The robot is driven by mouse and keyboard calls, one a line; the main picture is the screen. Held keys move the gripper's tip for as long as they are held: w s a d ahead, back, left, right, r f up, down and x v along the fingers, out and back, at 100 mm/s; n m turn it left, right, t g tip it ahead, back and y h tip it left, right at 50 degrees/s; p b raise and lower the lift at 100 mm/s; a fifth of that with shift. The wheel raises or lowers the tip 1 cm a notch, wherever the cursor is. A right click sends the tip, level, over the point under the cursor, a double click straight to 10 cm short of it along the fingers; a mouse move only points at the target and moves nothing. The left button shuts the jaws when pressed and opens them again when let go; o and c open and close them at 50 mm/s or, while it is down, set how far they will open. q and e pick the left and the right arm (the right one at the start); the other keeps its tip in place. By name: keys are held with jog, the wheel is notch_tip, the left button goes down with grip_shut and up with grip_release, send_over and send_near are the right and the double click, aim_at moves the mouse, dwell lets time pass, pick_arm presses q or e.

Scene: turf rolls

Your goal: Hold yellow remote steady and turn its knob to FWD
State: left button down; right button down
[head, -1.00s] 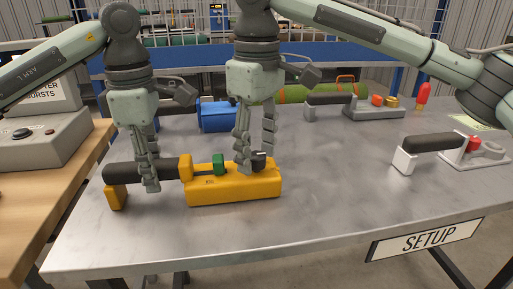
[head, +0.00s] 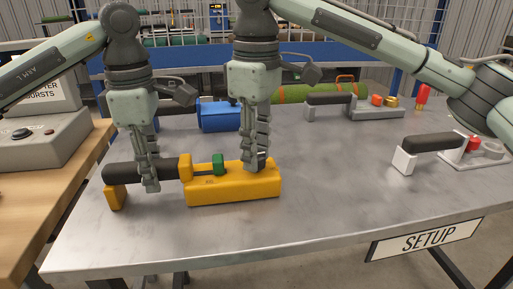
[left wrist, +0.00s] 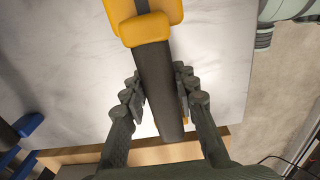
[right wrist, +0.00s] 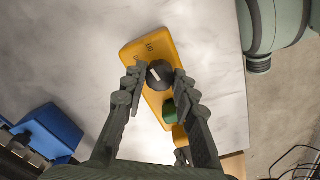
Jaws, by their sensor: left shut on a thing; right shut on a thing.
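The yellow remote (head: 225,187) lies on the metal table, with a black handle (head: 122,172) on its left, a green button (head: 218,160) and a black knob. My left gripper (head: 150,186) is shut on the black handle, which also shows between its fingers in the left wrist view (left wrist: 158,85). My right gripper (head: 254,162) is shut on the black knob (right wrist: 160,75) at the remote's right part. The knob carries a pale pointer mark, seen in the right wrist view.
A blue remote (head: 219,116) stands behind my grippers. A grey remote (head: 375,110) is at the back right, and a white one (head: 404,160) with a red button at the right. The table's (head: 310,220) front middle is clear. A wooden bench (head: 60,185) adjoins at left.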

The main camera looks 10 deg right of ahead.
pick_arm(q)
jog(key=shift+f, duration=0.15)
pick_arm(e)
jog(key=n, duration=0.7)
dwell(0.4)
jog(key=c, duration=1.2)
grip_release()
notch_tip(320, 180, up, 12)
jog(key=shift+r, duration=0.1)
pick_arm(q)
jog(key=c, duration=1.1)
grip_release()
